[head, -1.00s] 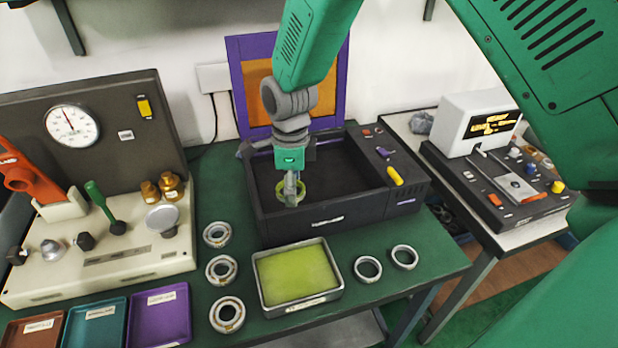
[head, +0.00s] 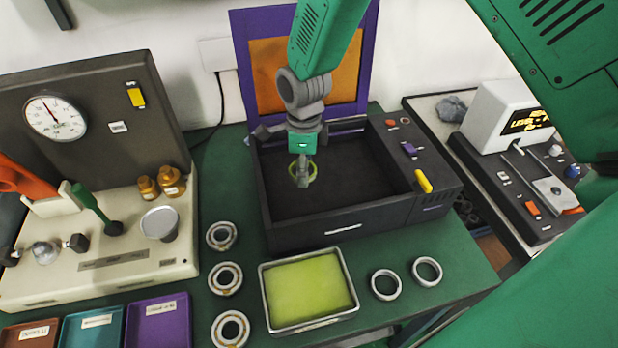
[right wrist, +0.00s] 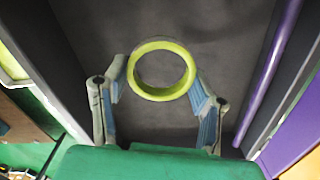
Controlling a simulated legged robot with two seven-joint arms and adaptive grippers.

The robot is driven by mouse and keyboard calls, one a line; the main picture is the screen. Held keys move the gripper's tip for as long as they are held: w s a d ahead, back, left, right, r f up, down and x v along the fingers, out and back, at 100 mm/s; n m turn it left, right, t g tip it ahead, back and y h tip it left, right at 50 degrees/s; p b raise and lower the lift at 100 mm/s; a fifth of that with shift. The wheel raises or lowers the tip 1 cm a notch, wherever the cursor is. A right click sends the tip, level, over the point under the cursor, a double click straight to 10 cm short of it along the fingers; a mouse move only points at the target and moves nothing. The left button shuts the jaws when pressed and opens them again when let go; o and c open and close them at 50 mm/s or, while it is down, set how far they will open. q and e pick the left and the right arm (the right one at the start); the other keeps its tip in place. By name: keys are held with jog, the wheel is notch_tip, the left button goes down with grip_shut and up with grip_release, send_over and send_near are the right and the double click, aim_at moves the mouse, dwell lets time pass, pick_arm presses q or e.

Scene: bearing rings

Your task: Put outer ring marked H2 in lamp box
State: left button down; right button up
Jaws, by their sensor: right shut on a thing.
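The lamp box (head: 342,235) is the dark open case with a raised purple-framed lid (head: 243,80) and orange window. My right gripper (head: 303,176) points down over its open interior. It is shut on a ring (head: 292,172) with a yellow-green coating. In the right wrist view the ring (right wrist: 137,84) sits between the two fingers of the gripper (right wrist: 158,82), with the grey box floor (right wrist: 165,122) behind it. I cannot tell how high it is above the floor. No H2 mark is readable. My left gripper is not in view.
A metal tray with a yellow-green pad (head: 308,290) stands in front of the box. Two plain rings (head: 386,285) lie to its right, and several bearings (head: 225,278) to its left. A gauge tester (head: 100,245) stands at left. The box interior looks empty.

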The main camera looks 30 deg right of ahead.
jog(key=shift+w+f, duration=0.2)
jog(key=shift+f, duration=0.6)
notch_tip(320, 180, down, 3)
jog(key=shift+s+d+f, duration=0.1)
jog(key=shift+s, duration=0.05)
jog(key=shift+d+f, duration=0.15)
jog(key=o, duration=1.2)
jog(key=shift+a, duration=0.2)
notch_tip(320, 180, up, 12)
jog(key=shift+r, duration=0.1)
